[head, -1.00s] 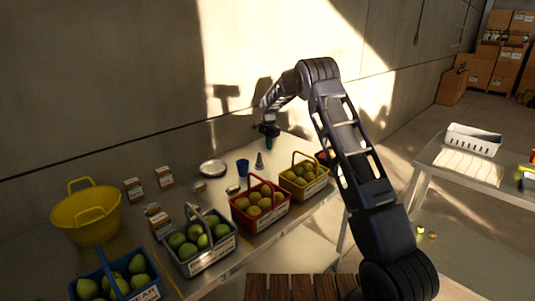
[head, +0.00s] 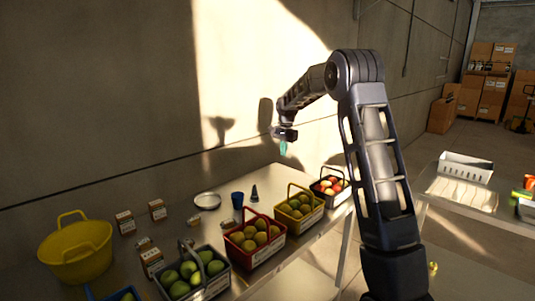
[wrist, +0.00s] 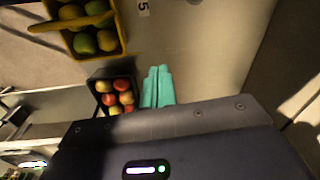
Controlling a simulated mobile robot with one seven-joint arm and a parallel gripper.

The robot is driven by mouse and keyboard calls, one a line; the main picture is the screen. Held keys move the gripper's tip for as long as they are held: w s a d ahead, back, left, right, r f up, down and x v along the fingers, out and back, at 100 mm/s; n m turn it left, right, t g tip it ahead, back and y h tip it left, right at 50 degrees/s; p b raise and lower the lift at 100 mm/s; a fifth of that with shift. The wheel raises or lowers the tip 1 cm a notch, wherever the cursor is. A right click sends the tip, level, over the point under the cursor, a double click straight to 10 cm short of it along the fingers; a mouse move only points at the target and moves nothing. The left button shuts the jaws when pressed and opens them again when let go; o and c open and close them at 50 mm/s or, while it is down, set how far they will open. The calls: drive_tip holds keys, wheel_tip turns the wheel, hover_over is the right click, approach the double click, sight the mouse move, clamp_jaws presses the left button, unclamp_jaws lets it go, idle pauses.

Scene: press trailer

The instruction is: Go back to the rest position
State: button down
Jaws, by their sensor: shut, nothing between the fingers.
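My gripper (head: 283,148) hangs from my raised, bent arm, above the far end of the metal table (head: 285,178). Its teal fingers point down, close together, with nothing between them. In the wrist view the fingers (wrist: 158,86) lie side by side. Below and beside them are a black basket (wrist: 100,74) of red and yellow fruit and a yellow basket (wrist: 121,42) of green and orange fruit. The gripper touches neither basket.
On the table stand a red basket (head: 277,252), a grey basket (head: 223,283), a blue cup (head: 238,198), a plate (head: 207,201), small boxes (head: 125,222) and a yellow tub (head: 75,255). A second table (head: 444,198) with a white crate (head: 466,168) is at right.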

drive_tip(key=s+d+r+n+t, duration=0.1)
drive_tip(key=s+d+r, duration=0.35)
drive_tip(key=s, duration=0.35)
drive_tip(key=s+d+r+n, duration=0.1)
drive_tip(key=s+d+r, duration=0.2)
drive_tip(key=s+d, duration=0.35)
drive_tip(key=s+d+r+n+t, duration=0.1)
drive_tip(key=s+d+r+n, duration=0.2)
drive_tip(key=s, duration=0.7)
drive_tip(key=s+d+f, duration=0.1)
drive_tip(key=s+d, duration=0.1)
drive_tip(key=s, duration=0.6)
drive_tip(key=s+d+f+n+t, duration=0.1)
drive_tip(key=s+d+f, duration=0.1)
drive_tip(key=s, duration=0.6)
drive_tip(key=s+d+f+n, duration=0.1)
drive_tip(key=s+d, duration=0.1)
drive_tip(key=s, duration=0.6)
drive_tip(key=shift+s+d+f+t, duration=0.25)
drive_tip(key=shift+f+t, duration=0.05)
drive_tip(key=shift+t, duration=0.1)
